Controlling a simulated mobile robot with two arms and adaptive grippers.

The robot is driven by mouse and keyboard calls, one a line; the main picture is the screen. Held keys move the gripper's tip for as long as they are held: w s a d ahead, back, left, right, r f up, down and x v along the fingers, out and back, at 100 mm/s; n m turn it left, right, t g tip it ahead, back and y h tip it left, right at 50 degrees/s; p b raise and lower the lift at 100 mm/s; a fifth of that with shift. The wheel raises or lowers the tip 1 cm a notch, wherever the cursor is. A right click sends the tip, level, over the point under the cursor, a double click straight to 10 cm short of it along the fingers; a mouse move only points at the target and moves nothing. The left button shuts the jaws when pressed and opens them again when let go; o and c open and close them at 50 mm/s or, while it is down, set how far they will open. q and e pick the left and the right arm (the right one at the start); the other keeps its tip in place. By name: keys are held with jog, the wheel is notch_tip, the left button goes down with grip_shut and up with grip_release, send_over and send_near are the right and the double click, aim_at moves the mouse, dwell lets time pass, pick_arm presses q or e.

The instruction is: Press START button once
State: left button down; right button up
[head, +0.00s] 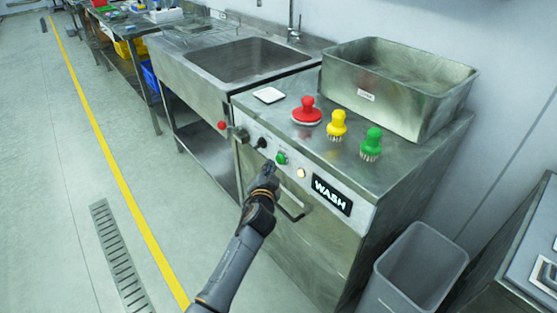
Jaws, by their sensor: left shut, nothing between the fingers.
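A green button (281,157) is on the sloping front panel of the steel wash unit (290,225); I cannot read a START label beside it. My left gripper (271,167) is shut and empty, with its tips just below and left of the green button. I cannot tell whether they touch the panel. My right gripper is not in view.
Red (307,112), yellow (337,126) and green (371,144) brushes and a steel tub (397,87) stand on top. A grey bin (413,270) is at right.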

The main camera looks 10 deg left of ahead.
pick_arm(q)
jog(key=s+a+p, duration=0.1)
jog(key=s, duration=0.1)
jog(key=s+a+p, duration=0.1)
jog(key=s+a, duration=0.1)
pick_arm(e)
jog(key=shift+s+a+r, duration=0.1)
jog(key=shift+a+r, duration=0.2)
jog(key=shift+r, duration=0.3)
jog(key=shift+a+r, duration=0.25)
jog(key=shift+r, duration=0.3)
pick_arm(q)
jog(key=shift+w, duration=0.1)
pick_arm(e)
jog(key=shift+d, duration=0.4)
